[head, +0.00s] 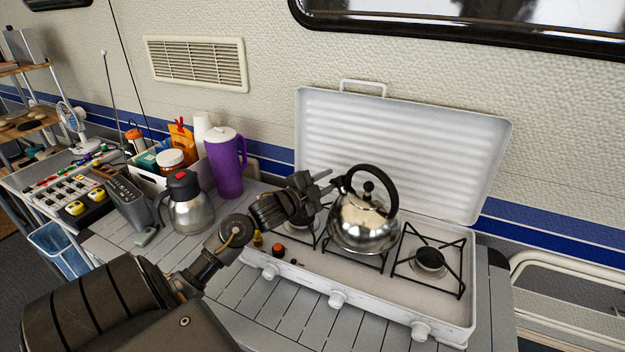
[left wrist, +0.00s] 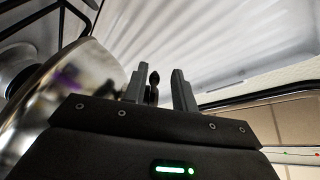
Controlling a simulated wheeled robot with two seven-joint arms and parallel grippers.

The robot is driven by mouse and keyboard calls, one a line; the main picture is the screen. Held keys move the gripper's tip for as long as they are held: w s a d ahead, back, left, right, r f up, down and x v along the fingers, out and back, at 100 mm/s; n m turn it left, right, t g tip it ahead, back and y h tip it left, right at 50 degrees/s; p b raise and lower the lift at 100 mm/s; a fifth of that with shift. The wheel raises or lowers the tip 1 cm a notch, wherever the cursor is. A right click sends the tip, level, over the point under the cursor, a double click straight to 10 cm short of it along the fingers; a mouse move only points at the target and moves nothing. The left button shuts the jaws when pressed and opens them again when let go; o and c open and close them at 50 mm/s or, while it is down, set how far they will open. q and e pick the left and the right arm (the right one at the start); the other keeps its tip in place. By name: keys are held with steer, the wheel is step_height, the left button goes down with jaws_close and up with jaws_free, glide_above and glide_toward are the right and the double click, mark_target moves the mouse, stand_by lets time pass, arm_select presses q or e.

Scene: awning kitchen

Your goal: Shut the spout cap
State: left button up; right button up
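A shiny steel kettle (head: 362,222) with a black arched handle (head: 375,172) stands on the middle burner of the stove. Its spout side faces left, toward my left gripper (head: 327,182), which is just beside it at handle height. The spout and its cap are mostly hidden in the head view. In the left wrist view, my left gripper (left wrist: 160,88) has its two fingers apart. A small dark upright piece (left wrist: 153,86) shows between them, perhaps the cap; I cannot tell whether they touch it. The kettle's side (left wrist: 75,95) curves close on the left. My right gripper is out of view.
The white stove (head: 400,300) has its lid (head: 400,150) raised behind the kettle. A bare burner (head: 430,259) is on the right. A steel jug (head: 189,205) and a purple pitcher (head: 224,165) stand to the left, behind my left arm.

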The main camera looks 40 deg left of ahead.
arm_select(q)
steer(key=s+b, duration=0.1)
steer(key=s, duration=0.8)
steer(key=shift+s+a, duration=0.25)
steer(key=shift+a, duration=0.05)
